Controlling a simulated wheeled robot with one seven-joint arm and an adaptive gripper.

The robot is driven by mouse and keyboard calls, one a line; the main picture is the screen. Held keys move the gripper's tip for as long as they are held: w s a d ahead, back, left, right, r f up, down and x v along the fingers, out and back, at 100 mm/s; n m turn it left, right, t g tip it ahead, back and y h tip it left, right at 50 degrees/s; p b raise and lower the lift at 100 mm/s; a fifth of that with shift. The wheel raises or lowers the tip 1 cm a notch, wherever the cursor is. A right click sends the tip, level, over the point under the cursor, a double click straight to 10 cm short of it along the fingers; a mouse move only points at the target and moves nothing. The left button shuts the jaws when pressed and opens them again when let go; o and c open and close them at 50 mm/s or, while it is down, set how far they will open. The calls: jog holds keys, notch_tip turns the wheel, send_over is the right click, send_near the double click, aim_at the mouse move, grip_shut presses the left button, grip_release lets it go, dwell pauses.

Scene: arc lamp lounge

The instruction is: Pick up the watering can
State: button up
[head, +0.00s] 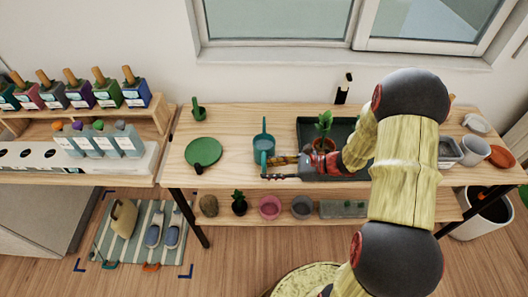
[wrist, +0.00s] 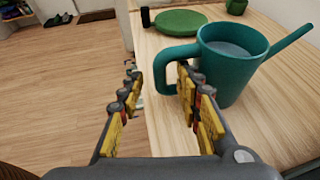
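The teal watering can (head: 264,150) stands upright on the wooden table, with its long spout pointing toward the wall. In the wrist view the watering can (wrist: 232,62) is just ahead and to the right, its loop handle facing my gripper. My gripper (head: 274,168) is at the table's front edge beside the can. In the wrist view my gripper (wrist: 160,88) is open. The handle appears between the two finger lines, and the right finger overlaps part of it. I cannot tell whether they touch.
A lower shelf (head: 321,217) holds several pots. The table around the plate is mostly clear.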

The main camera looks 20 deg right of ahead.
jog(key=shift+c, duration=0.5)
jog(key=c, duration=0.7)
grip_shut()
